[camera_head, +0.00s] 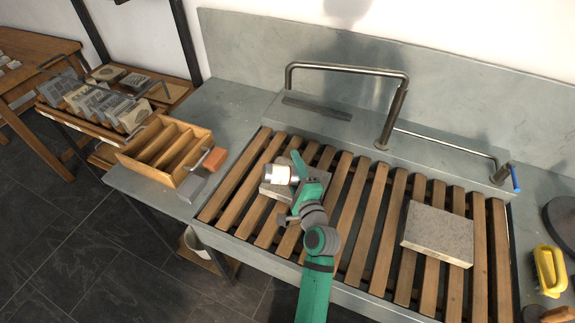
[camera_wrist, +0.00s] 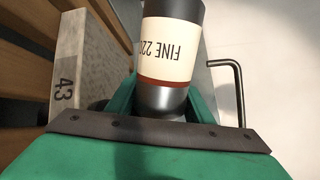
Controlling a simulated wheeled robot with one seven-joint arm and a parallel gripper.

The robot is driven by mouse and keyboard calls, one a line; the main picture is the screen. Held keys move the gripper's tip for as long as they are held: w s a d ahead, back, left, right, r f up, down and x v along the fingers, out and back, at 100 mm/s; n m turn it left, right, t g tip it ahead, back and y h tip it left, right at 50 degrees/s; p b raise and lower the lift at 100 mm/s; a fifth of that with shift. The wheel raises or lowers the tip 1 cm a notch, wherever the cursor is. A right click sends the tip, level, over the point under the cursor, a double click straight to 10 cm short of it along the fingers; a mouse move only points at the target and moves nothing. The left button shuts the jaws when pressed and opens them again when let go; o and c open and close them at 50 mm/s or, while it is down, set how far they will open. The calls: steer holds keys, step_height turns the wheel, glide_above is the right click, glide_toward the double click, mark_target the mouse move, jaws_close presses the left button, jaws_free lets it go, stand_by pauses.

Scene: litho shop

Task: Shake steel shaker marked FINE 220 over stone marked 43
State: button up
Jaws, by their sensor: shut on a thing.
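My gripper (camera_head: 297,175) is over the slatted rack, shut on the steel shaker. In the head view the same stone (camera_head: 286,192) is partly hidden by my gripper and the shaker.
A second grey stone (camera_head: 438,233) lies on the right of the wooden slats (camera_head: 342,215). A bent metal pipe (camera_head: 392,115) rises behind the rack. A wooden divided box (camera_head: 166,150) and small blocks (camera_head: 214,158) stand left. A yellow-handled brush (camera_head: 549,270) is far right.

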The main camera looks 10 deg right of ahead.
steer(key=shift+s+d, duration=0.75)
steer(key=shift+d, duration=0.35)
stand_by(0.3)
